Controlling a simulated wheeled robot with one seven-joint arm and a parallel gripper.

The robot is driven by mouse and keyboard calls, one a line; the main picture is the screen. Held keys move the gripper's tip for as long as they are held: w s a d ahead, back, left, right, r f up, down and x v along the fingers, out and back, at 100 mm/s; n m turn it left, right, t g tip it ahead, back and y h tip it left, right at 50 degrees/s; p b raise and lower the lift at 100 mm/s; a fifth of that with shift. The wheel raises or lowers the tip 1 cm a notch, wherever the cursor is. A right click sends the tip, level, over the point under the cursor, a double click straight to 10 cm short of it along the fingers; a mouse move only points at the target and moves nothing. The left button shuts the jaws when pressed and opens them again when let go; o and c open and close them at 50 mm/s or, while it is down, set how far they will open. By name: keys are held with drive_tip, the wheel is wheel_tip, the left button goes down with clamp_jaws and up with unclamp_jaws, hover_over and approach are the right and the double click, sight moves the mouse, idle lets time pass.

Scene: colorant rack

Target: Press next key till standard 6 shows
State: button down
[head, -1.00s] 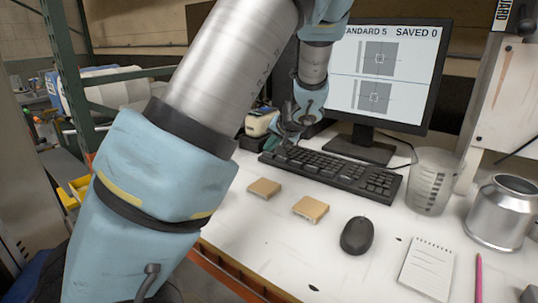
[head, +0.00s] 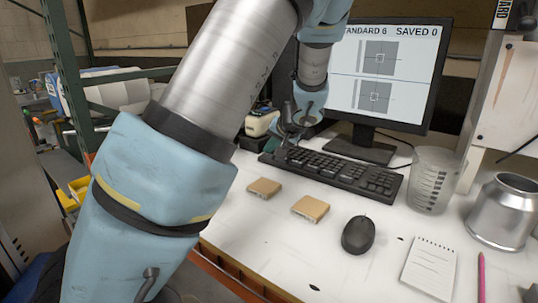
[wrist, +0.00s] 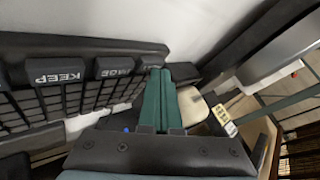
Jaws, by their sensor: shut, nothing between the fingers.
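The monitor (head: 388,75) shows "STANDARD 6" with its first letter hidden behind my arm, and "SAVED 0", above two grey squares with crosshair marks. The black keyboard (head: 345,174) lies on the white bench below it. My gripper (head: 281,141) is at the keyboard's left end, with its green fingers together and empty. In the wrist view the fingertips (wrist: 158,72) are beside large keys seen upside down. I cannot tell whether the fingertips touch a key.
Two tan blocks (head: 264,188) (head: 310,208) and a black mouse (head: 358,235) lie in front of the keyboard. A clear measuring beaker (head: 431,180), metal can (head: 503,210), notepad (head: 430,268) and pink pencil (head: 481,275) are at right. A small device (head: 262,121) stands behind the gripper.

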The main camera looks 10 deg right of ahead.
sight(271, 156)
drive_tip(key=shift+r, duration=0.75)
drive_tip(key=shift+p, duration=0.3)
drive_tip(key=shift+r+p, duration=1.4)
drive_tip(key=shift+r, duration=1.15)
